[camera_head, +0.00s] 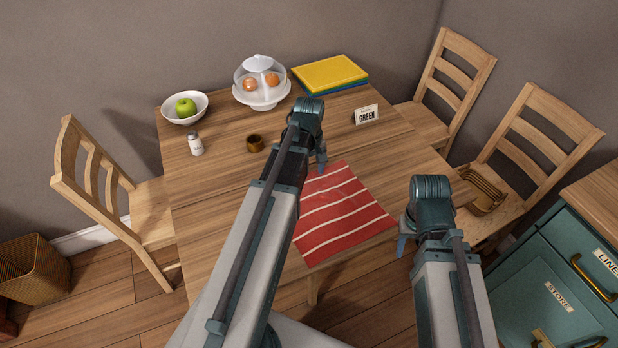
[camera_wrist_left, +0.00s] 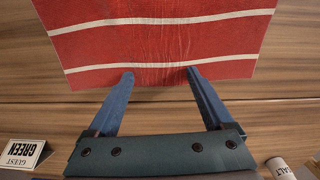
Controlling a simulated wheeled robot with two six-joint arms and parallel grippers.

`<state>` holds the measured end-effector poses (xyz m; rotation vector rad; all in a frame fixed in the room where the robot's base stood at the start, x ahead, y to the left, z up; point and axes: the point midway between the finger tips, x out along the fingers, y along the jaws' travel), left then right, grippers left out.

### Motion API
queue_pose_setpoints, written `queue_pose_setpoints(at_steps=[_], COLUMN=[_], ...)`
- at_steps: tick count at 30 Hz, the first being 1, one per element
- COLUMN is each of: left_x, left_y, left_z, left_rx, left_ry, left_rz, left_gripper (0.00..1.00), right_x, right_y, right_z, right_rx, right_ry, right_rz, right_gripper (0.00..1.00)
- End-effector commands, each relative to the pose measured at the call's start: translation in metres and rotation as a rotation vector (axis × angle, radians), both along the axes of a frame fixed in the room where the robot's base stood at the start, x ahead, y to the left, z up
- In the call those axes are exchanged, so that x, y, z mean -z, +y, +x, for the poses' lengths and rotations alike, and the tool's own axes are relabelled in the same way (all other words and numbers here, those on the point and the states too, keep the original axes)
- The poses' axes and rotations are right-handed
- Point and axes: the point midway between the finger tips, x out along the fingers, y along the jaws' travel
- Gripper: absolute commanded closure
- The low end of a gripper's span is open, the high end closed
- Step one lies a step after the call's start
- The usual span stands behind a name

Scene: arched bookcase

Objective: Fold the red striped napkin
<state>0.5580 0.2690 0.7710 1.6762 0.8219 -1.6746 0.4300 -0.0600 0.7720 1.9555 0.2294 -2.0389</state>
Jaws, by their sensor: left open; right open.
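The red striped napkin (camera_head: 342,212) lies flat and spread out on the wooden table (camera_head: 215,190), with white stripes across it. My left arm hides part of its left side. In the left wrist view the napkin (camera_wrist_left: 160,45) shows faint wrinkles in its middle. My left gripper (camera_head: 321,168) is at the napkin's far edge in the head view. Its fingers (camera_wrist_left: 159,72) are open, with tips over the edge strip and no cloth visibly pinched. My right gripper (camera_head: 402,246) is open beside the napkin's near right corner, and its fingers are mostly hidden by the wrist.
A "GREEN" card (camera_head: 366,115) stands right of my left gripper. A brown cup (camera_head: 254,143), salt shaker (camera_head: 195,144), apple bowl (camera_head: 185,107), domed cake stand (camera_head: 261,85) and yellow-topped stack (camera_head: 330,75) are farther back. A chair (camera_head: 520,150) holding a basket (camera_head: 482,190) stands right.

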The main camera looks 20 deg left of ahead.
Motion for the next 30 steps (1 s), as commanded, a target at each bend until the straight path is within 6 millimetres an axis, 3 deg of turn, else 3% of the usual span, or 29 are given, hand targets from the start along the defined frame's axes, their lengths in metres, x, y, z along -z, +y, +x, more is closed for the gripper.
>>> queue_pose_setpoints(at_steps=[2,26,30], left_x=[0.0006,0.0007,0.0007], left_y=[0.0001,0.0003,0.0003], left_z=[-0.0003,-0.0004,-0.0004], left_rx=[0.000,0.000,0.000], left_ry=[0.001,0.001,0.001], left_rz=[0.001,0.001,0.001], left_gripper=[0.27,0.99,1.00], right_x=[0.0006,0.0007,0.0007], right_y=[0.0000,0.0000,0.0000], right_z=[0.0000,0.0000,0.0000], right_rx=[0.000,0.000,0.000], right_ry=[0.000,0.000,0.000], right_rz=[0.000,0.000,0.000], right_gripper=[0.50,0.50,0.50])
